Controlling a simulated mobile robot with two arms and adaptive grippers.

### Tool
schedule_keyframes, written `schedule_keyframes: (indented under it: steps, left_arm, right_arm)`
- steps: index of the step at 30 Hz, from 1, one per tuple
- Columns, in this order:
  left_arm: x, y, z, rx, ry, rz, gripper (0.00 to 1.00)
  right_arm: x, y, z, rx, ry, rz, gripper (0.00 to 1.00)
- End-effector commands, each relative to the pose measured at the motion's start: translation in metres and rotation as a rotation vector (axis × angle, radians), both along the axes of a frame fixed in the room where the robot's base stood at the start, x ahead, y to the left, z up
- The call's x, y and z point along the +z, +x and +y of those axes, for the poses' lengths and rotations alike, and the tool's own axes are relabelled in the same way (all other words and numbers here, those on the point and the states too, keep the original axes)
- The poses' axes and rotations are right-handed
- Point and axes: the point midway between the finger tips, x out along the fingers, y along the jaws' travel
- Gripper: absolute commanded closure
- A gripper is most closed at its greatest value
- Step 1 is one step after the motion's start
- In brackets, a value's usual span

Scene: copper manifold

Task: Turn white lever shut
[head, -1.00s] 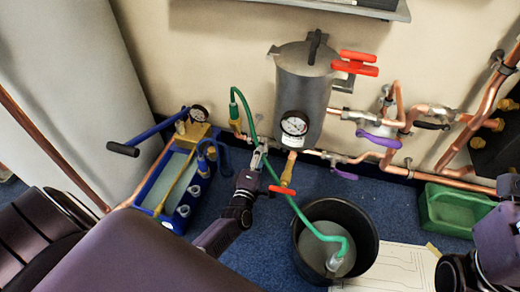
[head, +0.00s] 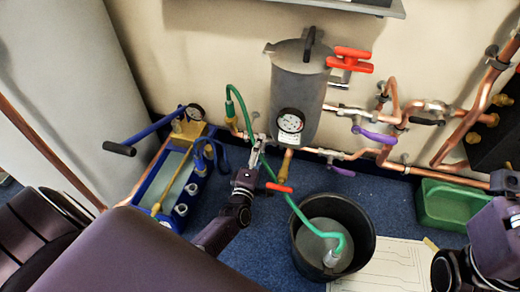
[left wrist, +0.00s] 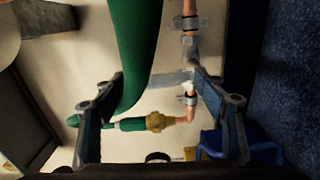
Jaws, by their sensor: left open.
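The white lever (left wrist: 176,80) shows in the left wrist view as a pale flat handle on the copper pipe (left wrist: 190,104), near the tip of the right-hand finger. My left gripper (left wrist: 155,85) is open, with its two fingers spread on either side of the lever and a green hose. In the head view my left gripper (head: 258,146) is at the pipework left of the grey vessel (head: 298,88) and hides most of the lever there. Whether a finger touches the lever I cannot tell. Of my right arm only links show at the lower right edge; its gripper is out of view.
The green hose (head: 300,213) runs past my left gripper into a black bucket (head: 368,222). A red lever (head: 279,187) is close to the gripper. A blue pump tank (head: 170,215) stands left; purple levers (head: 374,137) and a green tray (head: 428,205) are right.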

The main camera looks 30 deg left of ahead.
Motion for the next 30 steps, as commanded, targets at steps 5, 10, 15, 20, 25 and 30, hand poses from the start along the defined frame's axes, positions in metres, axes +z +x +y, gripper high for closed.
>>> schedule_keyframes:
  steps: [5,10,15,20,25,30]
  left_arm:
    - [-0.001,-0.01,-0.002,0.001,-0.001,0.002,0.35]
    - [-0.002,-0.036,-0.008,0.0,-0.002,0.003,0.35]
    - [-0.001,-0.07,-0.017,-0.001,-0.001,0.004,0.35]
    - [-0.001,-0.096,-0.023,-0.001,-0.001,0.003,0.35]
    - [0.0,-0.112,-0.027,-0.001,0.001,0.001,0.35]
    - [0.0,-0.117,-0.029,-0.001,0.001,0.0,0.35]
  right_arm:
    - [0.0,0.0,0.0,-0.001,0.0,0.001,1.0]
    - [0.0,0.0,0.0,0.0,0.0,0.0,1.0]
    - [0.0,0.0,0.0,0.0,0.0,-0.001,1.0]
    - [0.0,0.0,0.0,0.0,0.0,-0.001,1.0]
    - [0.0,0.0,0.0,0.0,0.0,-0.001,1.0]
    - [0.0,0.0,0.0,0.0,0.0,-0.001,1.0]
